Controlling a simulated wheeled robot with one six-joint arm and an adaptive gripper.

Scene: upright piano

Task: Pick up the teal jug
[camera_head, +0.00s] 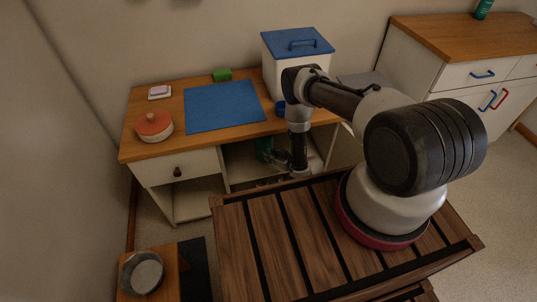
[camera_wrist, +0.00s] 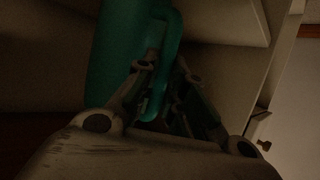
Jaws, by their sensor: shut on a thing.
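The teal jug (camera_wrist: 112,55) stands in the dark open shelf space under the desk, and its handle (camera_wrist: 172,45) faces my gripper (camera_wrist: 166,82). The two fingers are closed around the lower part of the handle. In the head view only a dark teal patch of the jug (camera_head: 263,147) shows below the desk top, beside my gripper (camera_head: 279,158). My arm and the dim light hide much of both. I cannot tell whether the jug's base touches the shelf.
The wooden desk (camera_head: 152,101) overhangs the shelf space. On it are a blue mat (camera_head: 222,105), a red-lidded pot (camera_head: 154,125), a green block (camera_head: 222,75) and a white bin with a blue lid (camera_head: 282,77). A small stand holds a metal bowl (camera_head: 142,272).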

